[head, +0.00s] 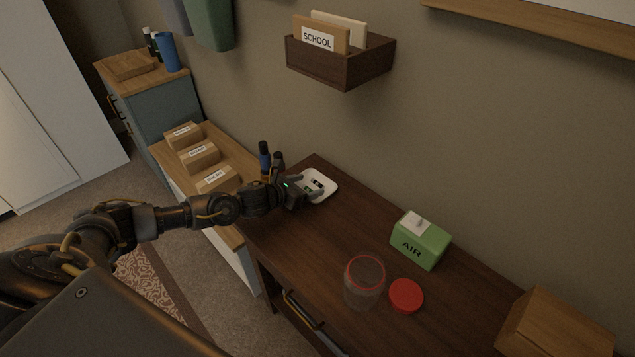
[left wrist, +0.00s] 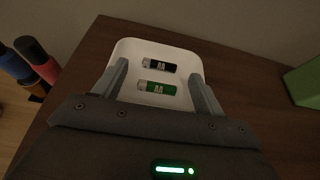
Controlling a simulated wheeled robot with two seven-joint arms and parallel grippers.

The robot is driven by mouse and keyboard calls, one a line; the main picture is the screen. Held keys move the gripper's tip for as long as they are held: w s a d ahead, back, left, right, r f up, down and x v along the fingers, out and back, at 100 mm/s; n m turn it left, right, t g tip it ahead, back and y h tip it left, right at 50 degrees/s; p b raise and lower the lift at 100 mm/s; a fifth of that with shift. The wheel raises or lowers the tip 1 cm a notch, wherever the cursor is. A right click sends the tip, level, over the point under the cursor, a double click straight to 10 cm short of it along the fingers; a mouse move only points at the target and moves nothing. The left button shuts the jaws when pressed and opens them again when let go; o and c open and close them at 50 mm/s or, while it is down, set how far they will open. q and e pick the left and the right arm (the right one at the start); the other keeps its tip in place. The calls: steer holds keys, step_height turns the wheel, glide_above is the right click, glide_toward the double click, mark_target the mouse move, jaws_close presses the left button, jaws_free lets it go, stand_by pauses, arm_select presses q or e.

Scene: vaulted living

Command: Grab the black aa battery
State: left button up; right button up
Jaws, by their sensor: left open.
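The black AA battery (left wrist: 159,65) lies in a white tray (left wrist: 133,47), beyond a green AA battery (left wrist: 157,88) in the left wrist view. My left gripper (left wrist: 163,82) is open, with its fingers on either side over the tray and the green battery between them. The black battery is just ahead of or level with the fingertips; I cannot tell exactly. In the head view my left gripper (head: 313,192) is at the tray (head: 326,180), and the black battery (head: 317,184) shows small beside it. My right gripper is not in view.
A green AIR box (head: 420,240), a clear jar (head: 364,283) and a red lid (head: 406,296) stand to the right on the dark desk. Dark and blue bottles (head: 265,155) stand close behind my left gripper. A wall-mounted SCHOOL holder (head: 345,68) hangs above.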

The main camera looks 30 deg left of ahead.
mark_target(318, 184)
arm_select(q)
steer(key=shift+x, duration=1.35)
steer(key=shift+s, duration=0.1)
steer(key=shift+c, duration=0.4)
steer(key=c, duration=1)
